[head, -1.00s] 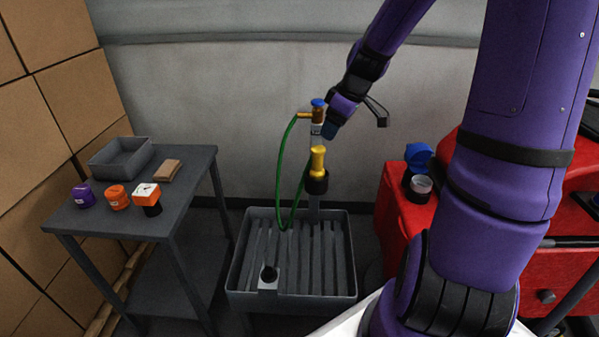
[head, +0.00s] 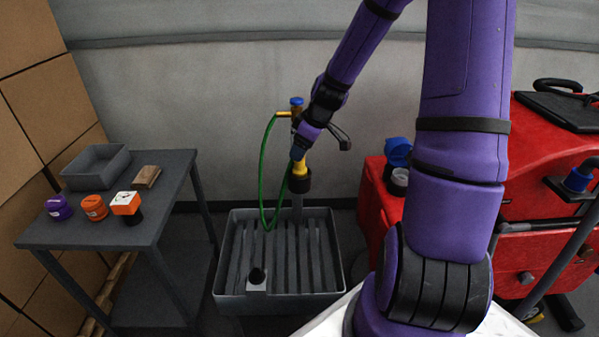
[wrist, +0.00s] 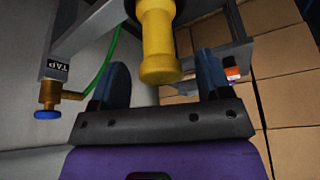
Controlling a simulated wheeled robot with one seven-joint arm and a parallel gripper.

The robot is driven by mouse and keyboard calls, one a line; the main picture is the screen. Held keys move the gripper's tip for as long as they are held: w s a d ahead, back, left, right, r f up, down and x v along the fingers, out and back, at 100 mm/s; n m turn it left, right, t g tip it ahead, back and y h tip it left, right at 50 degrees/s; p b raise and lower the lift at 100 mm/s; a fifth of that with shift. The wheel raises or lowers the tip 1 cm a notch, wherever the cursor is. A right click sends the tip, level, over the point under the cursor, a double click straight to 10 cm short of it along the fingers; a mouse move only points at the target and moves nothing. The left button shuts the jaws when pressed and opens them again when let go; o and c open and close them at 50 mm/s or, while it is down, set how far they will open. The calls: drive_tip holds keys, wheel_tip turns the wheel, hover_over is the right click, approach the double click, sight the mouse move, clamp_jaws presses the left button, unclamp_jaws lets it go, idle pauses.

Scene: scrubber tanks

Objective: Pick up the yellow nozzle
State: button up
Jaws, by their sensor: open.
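The yellow nozzle (head: 302,166) stands upright in a black holder (head: 300,183) on a post above the slatted grey basin (head: 236,281). My gripper (head: 299,151) is at the nozzle's top end and partly hides it in the head view. In the wrist view, the yellow nozzle (wrist: 158,50) reaches down toward the gap between the two open blue-grey fingers of my gripper (wrist: 160,80). The fingers stand on either side of its end, with space at both sides. Whether they touch it cannot be told, but they are not closed on it.
A brass tap with a blue knob (head: 296,101) and a green hose (head: 263,175) are just left of my gripper. A grey table (head: 175,205) with caps and a tray stands left. A red machine (head: 540,150) stands right, and cardboard boxes (head: 30,110) far left.

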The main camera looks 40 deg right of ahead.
sight(300, 167)
drive_tip(key=shift+x, duration=1.5)
drive_tip(key=c, duration=1)
drive_tip(key=shift+r, duration=0.1)
drive_tip(key=shift+c, duration=0.2)
